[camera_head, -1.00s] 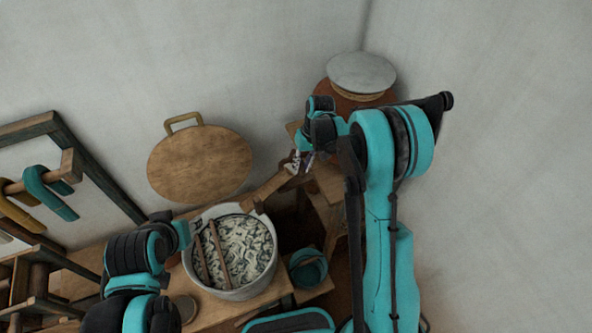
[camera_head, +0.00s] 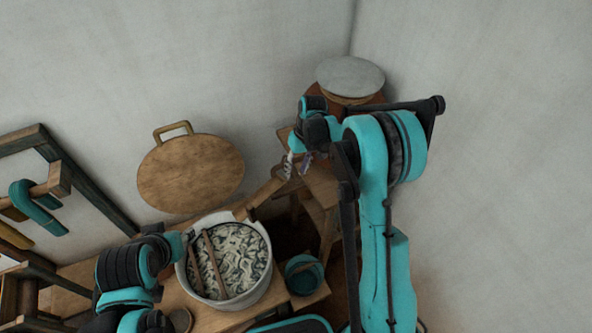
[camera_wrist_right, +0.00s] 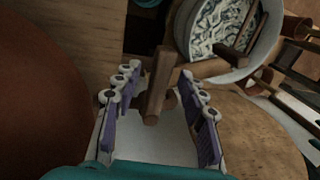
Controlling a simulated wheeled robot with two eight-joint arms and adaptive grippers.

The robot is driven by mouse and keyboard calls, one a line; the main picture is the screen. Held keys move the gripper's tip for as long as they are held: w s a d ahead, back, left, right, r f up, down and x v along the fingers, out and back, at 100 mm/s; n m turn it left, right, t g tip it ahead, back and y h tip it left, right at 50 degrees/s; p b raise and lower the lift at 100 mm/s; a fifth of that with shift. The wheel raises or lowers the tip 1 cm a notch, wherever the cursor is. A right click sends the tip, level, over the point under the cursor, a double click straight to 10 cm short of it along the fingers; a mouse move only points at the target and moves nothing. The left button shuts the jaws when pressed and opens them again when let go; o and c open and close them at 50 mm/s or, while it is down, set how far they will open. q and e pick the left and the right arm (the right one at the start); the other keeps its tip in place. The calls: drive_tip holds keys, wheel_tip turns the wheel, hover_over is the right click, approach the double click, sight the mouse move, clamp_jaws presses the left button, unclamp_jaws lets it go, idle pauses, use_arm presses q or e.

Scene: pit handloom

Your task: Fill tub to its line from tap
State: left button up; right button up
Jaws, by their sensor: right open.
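The round white tub (camera_head: 264,289) stands on the wooden bench, holding dark-and-pale patterned contents with two sticks across them. Its fill line cannot be made out. A wooden spout-like piece (camera_head: 262,196), which may be the tap, slopes down towards the tub's rim. My right gripper (camera_head: 299,168) is beside its upper end. In the right wrist view my right gripper (camera_wrist_right: 160,108) is open, with a wooden peg (camera_wrist_right: 158,85) between its fingers; contact is unclear. The tub also shows at the top (camera_wrist_right: 188,30). My left gripper (camera_head: 184,238) is by the tub's left side, its fingers not clear.
A reddish-brown vessel with a grey lid (camera_head: 350,76) stands in the back corner. A round wooden board with a handle (camera_head: 190,172) leans on the wall. A small teal bucket (camera_head: 304,274) sits right of the tub. A dark wooden frame (camera_head: 90,180) stands left.

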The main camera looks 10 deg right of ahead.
wheel_tip(320, 180, up, 11)
drive_tip(key=d, duration=0.2)
drive_tip(key=shift+w, duration=0.15)
idle(0.3)
drive_tip(key=s+m+t+h+b, duration=0.1)
drive_tip(key=s+t+b, duration=0.3)
drive_tip(key=s+b, duration=0.65)
drive_tip(key=s+f+t+b, duration=0.1)
drive_tip(key=s+f, duration=0.3)
drive_tip(key=s, duration=0.2)
drive_tip(key=s+f+m+t+h+b, duration=0.1)
drive_tip(key=s+f+t+b, duration=0.1)
drive_tip(key=s+f, duration=0.3)
drive_tip(key=s, duration=0.2)
drive_tip(key=shift+s+a+t+b, duration=0.15)
drive_tip(key=shift+s+t+b, duration=0.15)
